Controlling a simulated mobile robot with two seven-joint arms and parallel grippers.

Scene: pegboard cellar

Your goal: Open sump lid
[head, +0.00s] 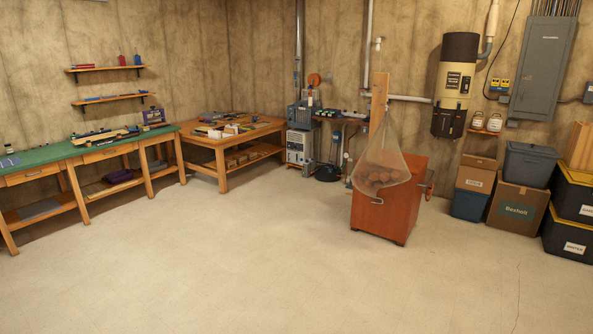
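Neither of my grippers is in the head view. I cannot make out a sump lid for certain. A small dark round object (328,173) sits low on the floor at the back, near the wall pipes. It is too small and far to tell whether it is the sump lid or whether it is open or shut.
A red-brown cabinet (385,217) with a mesh bag (383,160) hanging in front stands right of centre. A green-topped bench (85,152) and a wooden table (225,139) line the left. Boxes (518,209) and bins (573,195) stand at right. The foreground floor is clear.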

